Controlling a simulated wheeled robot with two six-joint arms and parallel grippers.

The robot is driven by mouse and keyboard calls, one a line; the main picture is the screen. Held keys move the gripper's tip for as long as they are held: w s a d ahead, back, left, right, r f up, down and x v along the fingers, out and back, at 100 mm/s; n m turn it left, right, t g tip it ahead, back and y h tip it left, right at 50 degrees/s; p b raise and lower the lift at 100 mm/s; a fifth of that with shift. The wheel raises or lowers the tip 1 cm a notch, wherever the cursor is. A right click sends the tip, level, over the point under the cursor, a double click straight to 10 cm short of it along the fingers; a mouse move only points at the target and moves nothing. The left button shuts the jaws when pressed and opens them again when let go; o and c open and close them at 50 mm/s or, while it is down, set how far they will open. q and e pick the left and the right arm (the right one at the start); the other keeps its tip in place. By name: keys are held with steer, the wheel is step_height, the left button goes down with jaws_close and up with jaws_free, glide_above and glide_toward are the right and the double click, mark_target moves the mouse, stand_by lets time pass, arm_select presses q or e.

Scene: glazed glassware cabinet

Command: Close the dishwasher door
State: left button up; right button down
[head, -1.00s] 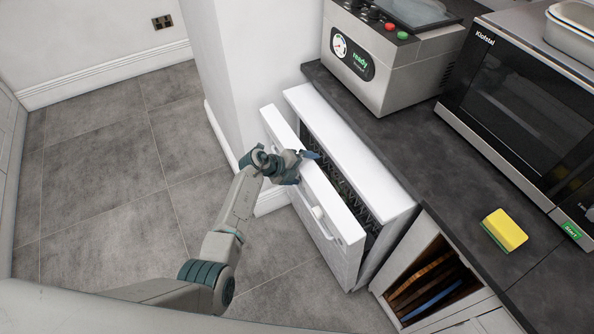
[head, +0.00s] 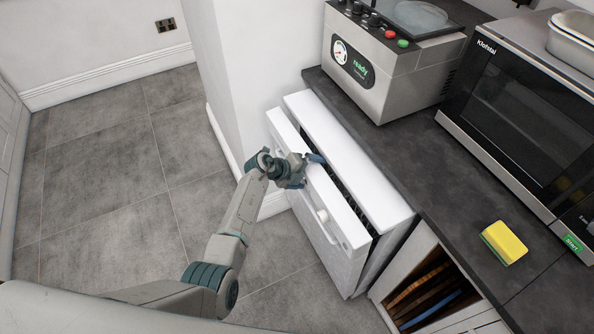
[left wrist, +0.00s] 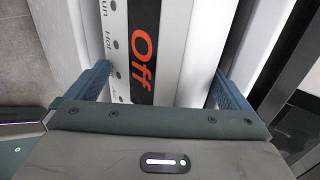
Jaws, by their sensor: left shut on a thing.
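The white dishwasher (head: 350,160) stands under the dark worktop. My left gripper (head: 306,168) is shut on the door's upper edge. In the left wrist view the two blue fingers of my left gripper (left wrist: 160,85) lie either side of the door's top edge (left wrist: 182,55), which bears a black "Off" display. The racks inside are mostly hidden. My right gripper is not in view.
A steel machine (head: 385,60) with a gauge, a microwave (head: 525,110) and a yellow sponge (head: 505,242) stand on the worktop (head: 425,165). An open cubby (head: 430,290) with boards is to the dishwasher's right. The grey tiled floor (head: 110,200) is clear.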

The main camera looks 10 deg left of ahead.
arm_select(q)
steer(key=v, duration=0.9)
steer(key=shift+s+a+r+b, duration=0.15)
steer(key=shift+b, duration=0.25)
steer(key=shift+c, duration=0.6)
steer(key=shift+s+a+r, duration=0.2)
steer(key=shift+a+r, duration=0.15)
